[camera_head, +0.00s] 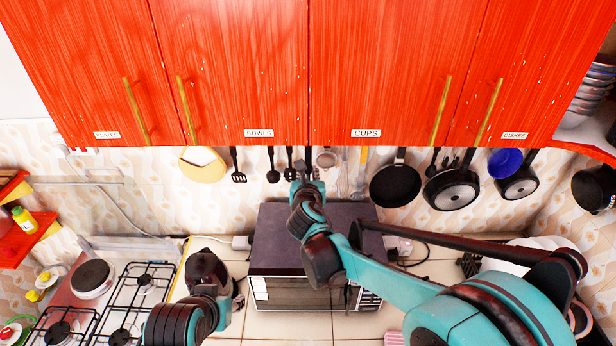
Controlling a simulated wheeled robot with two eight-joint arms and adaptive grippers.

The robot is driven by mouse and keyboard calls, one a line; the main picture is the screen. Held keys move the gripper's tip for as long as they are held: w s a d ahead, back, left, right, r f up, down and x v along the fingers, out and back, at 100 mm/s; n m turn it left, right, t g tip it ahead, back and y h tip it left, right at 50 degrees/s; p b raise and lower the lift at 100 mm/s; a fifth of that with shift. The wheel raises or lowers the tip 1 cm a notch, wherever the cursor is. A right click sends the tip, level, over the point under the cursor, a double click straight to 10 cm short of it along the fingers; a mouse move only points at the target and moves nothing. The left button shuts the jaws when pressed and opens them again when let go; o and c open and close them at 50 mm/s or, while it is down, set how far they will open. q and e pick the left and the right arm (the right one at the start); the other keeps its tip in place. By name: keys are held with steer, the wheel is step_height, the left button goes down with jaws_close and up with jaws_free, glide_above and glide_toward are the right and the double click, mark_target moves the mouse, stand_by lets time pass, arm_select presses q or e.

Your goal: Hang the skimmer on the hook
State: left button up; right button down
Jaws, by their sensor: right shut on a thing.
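My right gripper (307,172) is small and far off, up at the row of hanging utensils under the red cupboards. It is shut on a thin dark utensil, taken to be the skimmer, which is mostly hidden by the gripper and wrist. The skimmer's head and the hook cannot be made out clearly. A round greyish utensil (326,157) hangs just right of the gripper. My left arm is low at the front left, and its dark end (207,268) is over the counter; its fingers cannot be made out.
Dark utensils (239,168) and a yellowish board (202,164) hang to the left. Black pans (395,183) hang to the right. An oven (270,226) stands below my right arm. A gas stove (128,300) is at the left. Red cupboards (240,60) close off the space above.

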steer(key=shift+w, duration=1)
steer(key=shift+r+x, duration=0.25)
steer(key=shift+x, duration=0.95)
steer(key=shift+r+x, duration=0.25)
steer(key=shift+x, duration=0.95)
steer(key=shift+w+f+b, duration=0.55)
steer(key=shift+w, duration=0.25)
steer(key=c, duration=1.4)
jaws_free()
steer(key=shift+o, duration=0.2)
steer(key=shift+s, duration=0.1)
